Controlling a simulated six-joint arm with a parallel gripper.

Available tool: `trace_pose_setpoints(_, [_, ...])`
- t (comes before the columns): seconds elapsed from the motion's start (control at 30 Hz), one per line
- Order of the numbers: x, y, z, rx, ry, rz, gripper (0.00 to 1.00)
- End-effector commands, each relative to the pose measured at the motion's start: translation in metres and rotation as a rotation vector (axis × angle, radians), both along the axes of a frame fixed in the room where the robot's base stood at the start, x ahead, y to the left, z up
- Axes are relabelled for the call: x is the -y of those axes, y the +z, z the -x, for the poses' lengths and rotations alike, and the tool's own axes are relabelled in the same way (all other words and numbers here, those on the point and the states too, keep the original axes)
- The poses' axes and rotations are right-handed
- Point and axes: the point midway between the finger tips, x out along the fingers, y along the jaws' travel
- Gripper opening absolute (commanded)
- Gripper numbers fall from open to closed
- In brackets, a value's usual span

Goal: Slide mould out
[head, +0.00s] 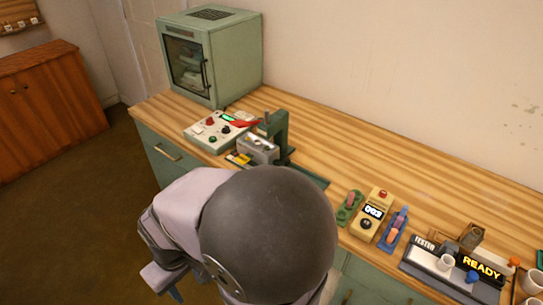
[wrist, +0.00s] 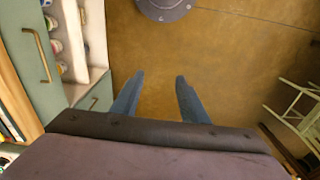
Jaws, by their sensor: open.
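In the head view a green press (head: 277,127) stands on the wooden bench. A grey metal block (head: 258,148), which looks like the mould, sits at its front left; I cannot tell how far it is inside the press. My gripper (wrist: 155,97) shows in the wrist view with two blue fingers apart and nothing between them. It points down at the brown floor in front of the bench, away from the press. In the head view my arm hides most of it. The mould is not in the wrist view.
A control box (head: 215,131) with a red lever stands left of the press, and a green oven (head: 211,57) behind it. A timer (head: 371,214) and a tester (head: 452,270) reading READY are to the right. The wrist view shows a green drawer front (wrist: 37,55) at left and a pale chair (wrist: 300,115) at right.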

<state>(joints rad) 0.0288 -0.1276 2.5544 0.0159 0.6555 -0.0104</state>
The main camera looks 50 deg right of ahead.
Motion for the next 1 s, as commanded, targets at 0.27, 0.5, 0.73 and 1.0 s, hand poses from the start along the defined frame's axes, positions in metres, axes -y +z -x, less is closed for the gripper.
trace_pose_setpoints(0.27, [0.062,-0.056,-0.095,0.367,-0.228,0.014,0.40])
trace_pose_setpoints(0.5, [0.196,-0.067,-0.155,0.790,-0.510,0.200,0.40])
trace_pose_setpoints(0.73, [0.334,-0.050,-0.127,1.106,-0.752,0.527,0.40])
trace_pose_setpoints(1.0, [0.413,-0.024,-0.063,1.272,-0.897,0.842,0.40])
